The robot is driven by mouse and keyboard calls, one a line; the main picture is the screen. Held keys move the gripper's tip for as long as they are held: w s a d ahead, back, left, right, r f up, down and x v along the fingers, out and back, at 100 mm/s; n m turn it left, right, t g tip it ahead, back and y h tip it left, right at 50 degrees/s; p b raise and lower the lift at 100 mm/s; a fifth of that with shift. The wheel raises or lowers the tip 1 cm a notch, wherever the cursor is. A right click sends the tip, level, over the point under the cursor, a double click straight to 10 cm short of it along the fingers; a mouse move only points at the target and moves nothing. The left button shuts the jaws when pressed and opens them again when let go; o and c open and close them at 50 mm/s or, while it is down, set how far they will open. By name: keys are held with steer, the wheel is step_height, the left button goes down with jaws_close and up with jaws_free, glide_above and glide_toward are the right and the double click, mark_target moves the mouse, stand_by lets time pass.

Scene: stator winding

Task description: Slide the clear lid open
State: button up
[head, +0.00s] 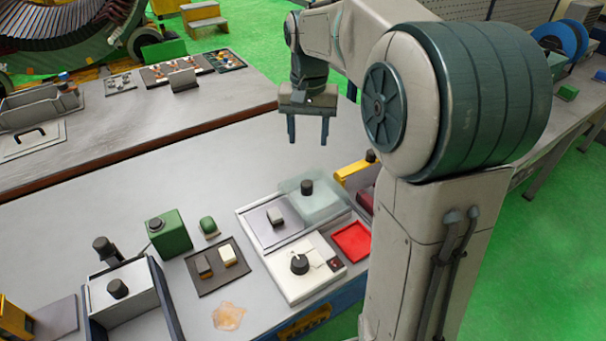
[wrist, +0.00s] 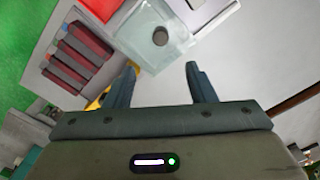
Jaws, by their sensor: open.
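The clear lid (head: 326,204), a pale see-through panel with a black knob (head: 306,187), lies over the back right part of a white-framed tray (head: 248,234).
A white box with a black dial (head: 299,264) and a red tray (head: 352,241) adjoin the lid's front. A yellow-handled item (head: 355,170) stands close on its right. A dark tray with blocks (head: 215,277) and a green box (head: 168,232) lie left. The bench behind is clear.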

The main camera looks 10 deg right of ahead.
mark_target(307, 183)
step_height(307, 183, down, 14)
steer(key=shift+w+r, duration=0.1)
steer(key=shift+w, duration=0.05)
stand_by(0.4)
jaws_close()
steer(key=shift+w+d, duration=0.25)
steer(key=shift+d, duration=0.5)
steer(key=shift+c, duration=0.5)
jaws_free()
steer(key=shift+o, duration=0.5)
steer(key=shift+d, duration=0.2)
steer(key=shift+a, duration=0.15)
